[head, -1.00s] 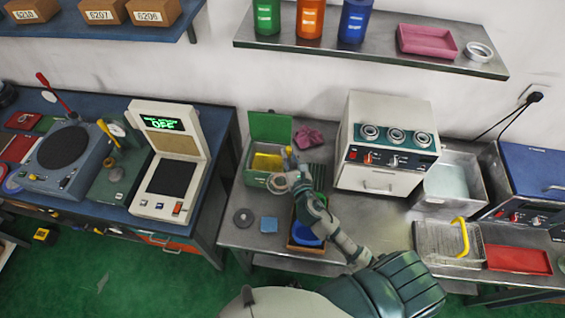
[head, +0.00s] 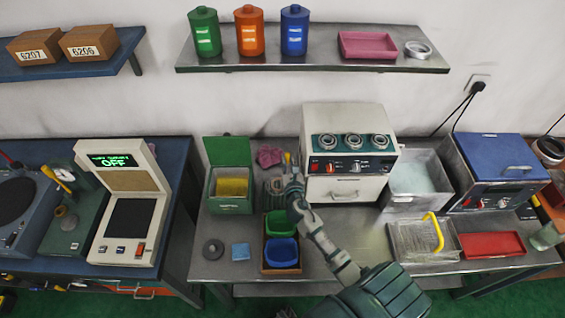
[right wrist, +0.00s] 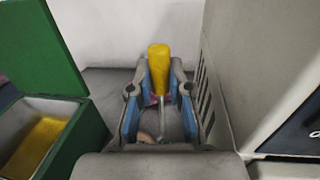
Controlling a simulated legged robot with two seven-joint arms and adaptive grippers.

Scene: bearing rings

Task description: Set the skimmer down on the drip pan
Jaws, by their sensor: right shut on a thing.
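My right gripper (head: 287,168) is shut on the skimmer, whose yellow handle (right wrist: 159,68) stands upright between the fingers in the right wrist view. A thin metal shaft runs down from the handle; its lower end is not clear. The handle's tip shows small in the head view (head: 287,157). The gripper is above the bench between the open green box (head: 230,205) and the white oven. A shallow red tray (head: 491,245) lies empty at the bench's right front; it may be the drip pan, but I cannot tell. My left gripper is not in view.
The white oven (head: 347,190) stands close to the right of the gripper. A wire basket with a yellow handle (head: 425,240) sits left of the red tray. Green and blue bins (head: 281,251) stand in front. A pink cloth (head: 268,156) lies behind.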

